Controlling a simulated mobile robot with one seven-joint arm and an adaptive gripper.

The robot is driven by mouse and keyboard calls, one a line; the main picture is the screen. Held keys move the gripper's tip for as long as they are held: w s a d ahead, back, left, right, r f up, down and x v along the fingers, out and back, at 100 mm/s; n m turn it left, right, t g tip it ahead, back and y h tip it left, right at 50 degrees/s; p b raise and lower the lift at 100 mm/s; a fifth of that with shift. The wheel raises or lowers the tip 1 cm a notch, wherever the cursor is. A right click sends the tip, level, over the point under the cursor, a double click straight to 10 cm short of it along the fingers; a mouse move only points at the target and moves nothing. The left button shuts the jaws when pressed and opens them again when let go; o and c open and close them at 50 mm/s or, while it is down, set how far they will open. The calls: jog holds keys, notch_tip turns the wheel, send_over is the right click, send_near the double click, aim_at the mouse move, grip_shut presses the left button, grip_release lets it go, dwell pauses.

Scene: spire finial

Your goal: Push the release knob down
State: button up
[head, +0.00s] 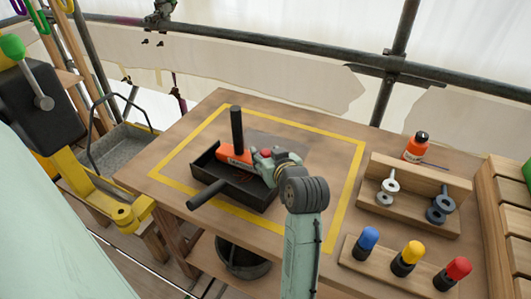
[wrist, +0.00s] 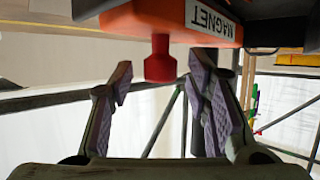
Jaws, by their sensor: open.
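The release knob (wrist: 160,60) is red and stands out from an orange body (wrist: 175,17) whose white label reads MAGNET, upside down in the wrist view. In the head view the orange body (head: 232,154) lies in a black tray (head: 252,193), and a bit of the red knob (head: 265,153) shows next to my gripper (head: 264,162). In the wrist view my gripper (wrist: 160,82) is open, its purple-padded fingers spread on either side of the knob with gaps. I cannot tell whether a fingertip touches the orange body.
The tray sits inside a yellow square on the wooden table (head: 220,110). A black upright bar (head: 237,130) rises beside the orange body. At right are a wooden rack (head: 415,185) with metal parts, an orange bottle (head: 416,147), and a block (head: 385,270) with blue, yellow and red knobs.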

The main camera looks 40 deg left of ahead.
aim_at(267, 155)
jog(key=v, duration=0.6)
jog(key=shift+d, duration=0.1)
dwell(0.3)
